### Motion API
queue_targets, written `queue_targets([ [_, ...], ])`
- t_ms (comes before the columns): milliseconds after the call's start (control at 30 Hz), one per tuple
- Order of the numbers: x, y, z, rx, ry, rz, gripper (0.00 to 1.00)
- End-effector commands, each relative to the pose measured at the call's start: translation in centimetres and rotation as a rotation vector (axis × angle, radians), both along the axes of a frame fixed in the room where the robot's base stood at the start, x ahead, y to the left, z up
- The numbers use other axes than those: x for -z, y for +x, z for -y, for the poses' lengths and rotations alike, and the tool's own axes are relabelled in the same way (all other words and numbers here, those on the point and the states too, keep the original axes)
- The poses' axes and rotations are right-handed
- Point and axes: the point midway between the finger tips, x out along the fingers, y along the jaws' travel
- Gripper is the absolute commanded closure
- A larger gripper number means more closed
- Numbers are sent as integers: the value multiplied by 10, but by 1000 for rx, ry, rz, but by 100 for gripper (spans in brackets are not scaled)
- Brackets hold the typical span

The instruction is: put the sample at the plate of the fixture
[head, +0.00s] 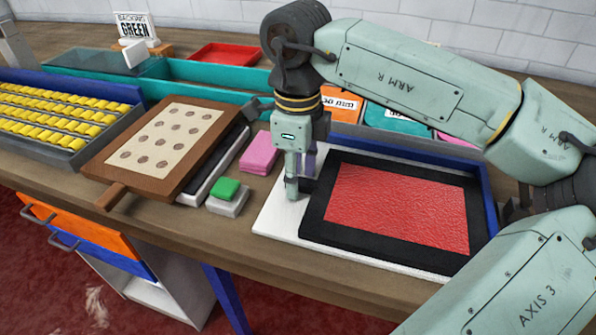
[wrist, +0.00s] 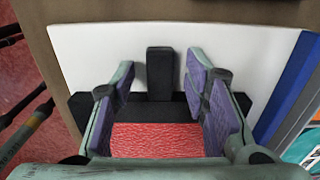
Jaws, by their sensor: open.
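The sample (head: 400,208) looks like a flat red textured panel with a wide black border. It lies on the white plate (head: 272,222) of the fixture, inside blue walls (head: 488,190) at the back and right. A black tab (wrist: 160,73) sticks out from the border over the white plate in the wrist view. My gripper (head: 299,188) is open at the sample's left edge, low over the plate. In the wrist view its purple-padded fingers (wrist: 160,80) stand on either side of the tab, with gaps. The arm hides part of the back wall.
To the left are pink blocks (head: 260,153), a green block (head: 224,188) on a white one and a wooden board (head: 112,165) with a dotted panel. A blue tray (head: 75,83) of yellow pieces is farther left. The bench's front edge (head: 240,245) is close to the plate.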

Motion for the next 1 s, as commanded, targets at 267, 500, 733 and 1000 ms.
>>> queue_targets([
  [267, -26, 1, 0, 1, -1, 3, 59],
  [500, -78, 1, -1, 2, 1, 3, 59],
  [733, -113, 1, -1, 1, 2, 1, 59],
  [1000, -121, 0, -1, 0, 2, -2, 59],
])
